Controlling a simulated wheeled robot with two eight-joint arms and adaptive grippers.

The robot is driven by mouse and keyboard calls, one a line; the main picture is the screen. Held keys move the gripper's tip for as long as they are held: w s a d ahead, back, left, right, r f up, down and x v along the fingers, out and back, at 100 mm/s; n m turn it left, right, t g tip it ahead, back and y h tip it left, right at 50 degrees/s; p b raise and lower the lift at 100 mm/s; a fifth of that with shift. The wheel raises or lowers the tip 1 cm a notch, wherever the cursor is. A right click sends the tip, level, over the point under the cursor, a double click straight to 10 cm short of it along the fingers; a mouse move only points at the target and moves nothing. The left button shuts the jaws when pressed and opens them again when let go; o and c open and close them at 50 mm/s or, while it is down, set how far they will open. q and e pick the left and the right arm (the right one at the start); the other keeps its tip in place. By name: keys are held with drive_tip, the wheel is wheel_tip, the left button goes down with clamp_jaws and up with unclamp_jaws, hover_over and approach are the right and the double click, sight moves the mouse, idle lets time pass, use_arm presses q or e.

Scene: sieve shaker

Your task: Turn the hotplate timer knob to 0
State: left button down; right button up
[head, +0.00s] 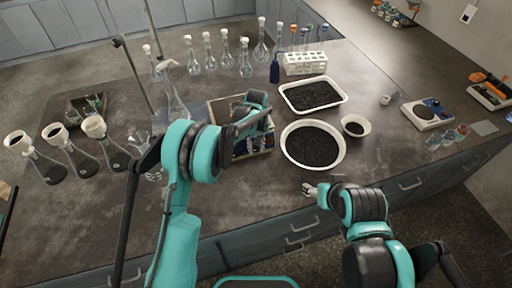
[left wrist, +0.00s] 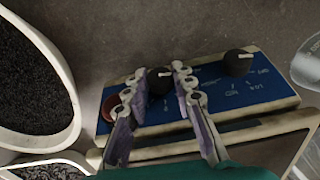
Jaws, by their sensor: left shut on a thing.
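A beige-edged device (head: 217,111) with a blue control panel (left wrist: 276,94) sits on the bench, mostly behind my left arm in the head view. The panel has a black knob (left wrist: 160,82) between my left fingers, a second black knob (left wrist: 238,62) to its right, and a dark red round part (left wrist: 117,105) at its left end. White pointer marks show on both knobs. The printed labels are too small to read surely. My left gripper (left wrist: 157,80) is shut on the left black knob. My right gripper (head: 309,188) hangs near the bench's front edge, its jaws unclear.
A round pan (head: 340,130) and a rectangular tray (head: 343,87) of dark granules stand right of the device, with a small bowl (head: 368,127) beside them. Flasks with dark contents (head: 41,169) stand at left. A white plate device (head: 440,117) is at right. Bare bench lies front left.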

use_arm(q)
drive_tip(key=shift+s+a+n+t+h+b, duration=0.15)
drive_tip(key=shift+n+t+h+b, duration=0.25)
drive_tip(key=shift+h, duration=0.6)
drive_tip(key=c, duration=1.3)
unclamp_jaws()
drive_tip(key=shift+o, duration=0.2)
wheel_tip(320, 180, up, 12)
drive_tip(key=a, duration=0.1)
drive_tip(key=shift+s+a, duration=0.3)
drive_tip(key=shift+a, duration=0.1)
drive_tip(key=shift+f, duration=0.15)
